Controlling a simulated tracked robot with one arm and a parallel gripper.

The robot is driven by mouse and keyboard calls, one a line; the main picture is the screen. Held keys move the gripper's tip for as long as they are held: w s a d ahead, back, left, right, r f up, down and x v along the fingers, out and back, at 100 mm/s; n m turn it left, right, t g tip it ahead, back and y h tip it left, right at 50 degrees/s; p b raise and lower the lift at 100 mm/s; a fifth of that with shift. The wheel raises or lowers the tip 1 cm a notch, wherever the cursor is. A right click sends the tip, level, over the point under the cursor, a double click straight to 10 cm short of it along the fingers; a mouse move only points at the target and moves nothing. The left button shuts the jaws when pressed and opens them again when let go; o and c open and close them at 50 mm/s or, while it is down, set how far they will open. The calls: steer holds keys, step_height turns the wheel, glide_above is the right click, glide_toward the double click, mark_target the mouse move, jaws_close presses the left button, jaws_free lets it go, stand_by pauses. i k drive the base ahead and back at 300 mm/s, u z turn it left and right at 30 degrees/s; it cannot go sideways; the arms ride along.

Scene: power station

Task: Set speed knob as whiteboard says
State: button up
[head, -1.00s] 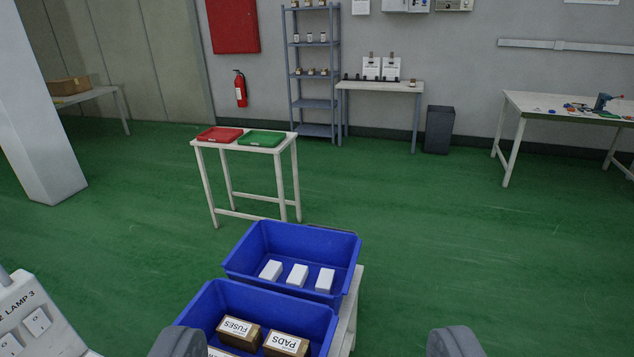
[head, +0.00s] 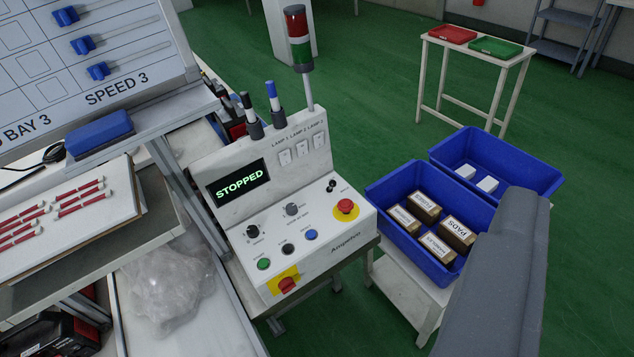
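The whiteboard (head: 60,70) at the upper left reads "SPEED 3", with "BAY 3" to its left. The white control panel (head: 225,165) stands in the middle, its display (head: 238,183) reading "STOPPED". A black knob (head: 252,232) sits at the left of its sloped face and a grey knob (head: 291,209) right of that. Their small labels and exact pointer settings are too small to read surely. One grey part of my gripper (head: 495,270) shows large at the lower right, apart from the panel. The other finger is out of view.
The panel also carries a red emergency button (head: 346,206), a red switch (head: 287,285), small push buttons and a signal tower (head: 298,40). Blue bins (head: 395,200) stand right of it. A shelf with red-banded sticks (head: 80,200) is at the left.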

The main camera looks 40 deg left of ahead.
mark_target(252, 231)
steer(key=u, duration=1.3)
